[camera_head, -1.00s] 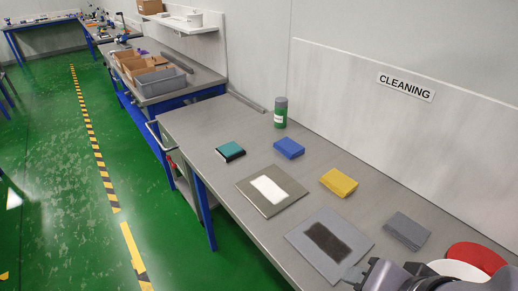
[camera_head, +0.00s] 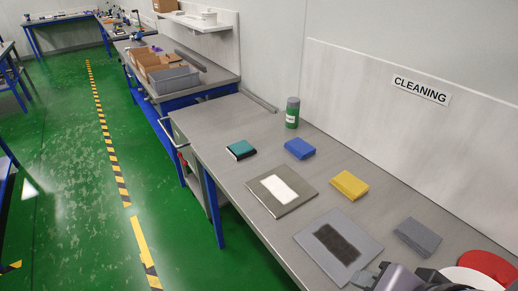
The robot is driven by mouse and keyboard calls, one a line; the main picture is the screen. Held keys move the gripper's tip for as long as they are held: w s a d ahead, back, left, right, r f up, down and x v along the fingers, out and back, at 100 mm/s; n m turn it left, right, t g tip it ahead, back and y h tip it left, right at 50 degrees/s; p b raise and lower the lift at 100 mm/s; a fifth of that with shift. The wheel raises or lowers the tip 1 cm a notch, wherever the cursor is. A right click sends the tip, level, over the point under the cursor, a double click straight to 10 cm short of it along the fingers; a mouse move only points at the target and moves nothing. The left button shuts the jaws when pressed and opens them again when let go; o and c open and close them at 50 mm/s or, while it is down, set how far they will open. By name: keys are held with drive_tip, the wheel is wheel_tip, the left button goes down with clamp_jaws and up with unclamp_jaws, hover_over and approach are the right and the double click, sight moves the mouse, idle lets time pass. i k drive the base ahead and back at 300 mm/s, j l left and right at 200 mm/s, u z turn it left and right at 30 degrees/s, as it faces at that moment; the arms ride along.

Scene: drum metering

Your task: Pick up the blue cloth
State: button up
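The blue cloth (camera_head: 300,148) is a folded pad lying on the grey bench top (camera_head: 215,128). It lies between a teal and black block and a yellow cloth, just in front of a green canister. Nothing covers it. Part of my arm shows at the bottom right edge, well to the right of and nearer than the blue cloth. My gripper's fingertips cannot be made out clearly, so its opening is not shown.
Two plates, one with a white patch (camera_head: 297,204), one with a dark patch (camera_head: 367,247), lie in front. Red and white discs are at right. A wall stands behind.

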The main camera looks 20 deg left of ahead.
sight(301, 150)
drive_tip(key=i+j+z, duration=0.3)
drive_tip(key=j+z, duration=0.15)
drive_tip(key=j, duration=0.4)
drive_tip(key=i+j+z, duration=0.15)
drive_tip(key=j+z, duration=0.3)
drive_tip(key=j, duration=0.5)
drive_tip(key=j+z, duration=0.45)
drive_tip(key=j, duration=0.5)
drive_tip(key=k+j+z, duration=0.1)
drive_tip(key=j+z, duration=0.3)
drive_tip(key=j, duration=0.55)
